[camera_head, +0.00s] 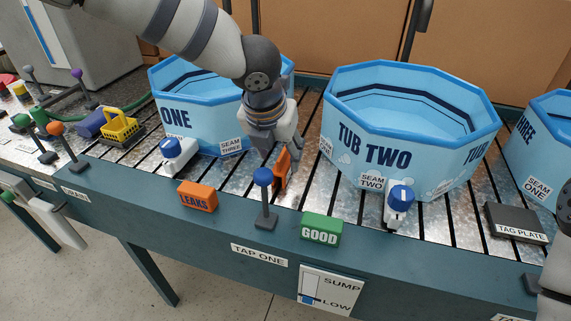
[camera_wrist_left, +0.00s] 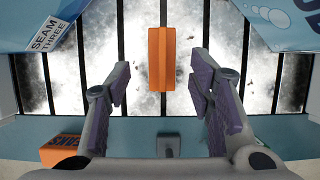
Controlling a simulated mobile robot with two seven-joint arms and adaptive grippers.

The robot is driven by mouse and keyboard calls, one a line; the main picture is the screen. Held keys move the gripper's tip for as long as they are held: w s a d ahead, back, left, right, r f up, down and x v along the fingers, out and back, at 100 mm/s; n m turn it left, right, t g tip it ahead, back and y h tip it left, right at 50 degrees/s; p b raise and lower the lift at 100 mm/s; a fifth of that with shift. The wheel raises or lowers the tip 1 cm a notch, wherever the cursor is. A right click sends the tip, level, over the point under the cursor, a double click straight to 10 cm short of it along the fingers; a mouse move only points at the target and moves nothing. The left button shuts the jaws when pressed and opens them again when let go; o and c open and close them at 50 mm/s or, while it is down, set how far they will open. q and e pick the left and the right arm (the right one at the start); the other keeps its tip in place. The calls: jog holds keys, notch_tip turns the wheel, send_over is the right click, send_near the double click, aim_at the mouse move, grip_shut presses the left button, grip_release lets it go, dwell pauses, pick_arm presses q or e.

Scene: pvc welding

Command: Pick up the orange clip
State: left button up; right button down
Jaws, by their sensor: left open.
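The orange clip (camera_head: 283,172) stands on the slatted metal bench between tub one and tub two, partly hidden by my left gripper in the head view. In the left wrist view the clip (camera_wrist_left: 161,58) lies upright in the picture, centred ahead of the two fingers, with a gap on each side. My left gripper (camera_head: 278,152) points down just above and beside the clip. It is open and empty, its purple-grey pads (camera_wrist_left: 158,95) spread wide.
Tub one (camera_head: 175,118) and tub two (camera_head: 375,152) flank the clip. An orange LEAKS block (camera_head: 197,197), a blue-knobbed lever (camera_head: 264,195) and a green GOOD block (camera_head: 321,229) stand along the front ledge. White blue-topped tools (camera_head: 178,155) (camera_head: 398,203) sit by the tubs.

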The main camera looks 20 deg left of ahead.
aim_at(283, 162)
pick_arm(q)
jog(key=x, duration=0.5)
jog(key=shift+w+d+b, duration=0.1)
jog(key=shift+w+b, duration=0.05)
jog(key=shift+b, duration=0.15)
jog(key=shift+r, duration=0.1)
grip_shut()
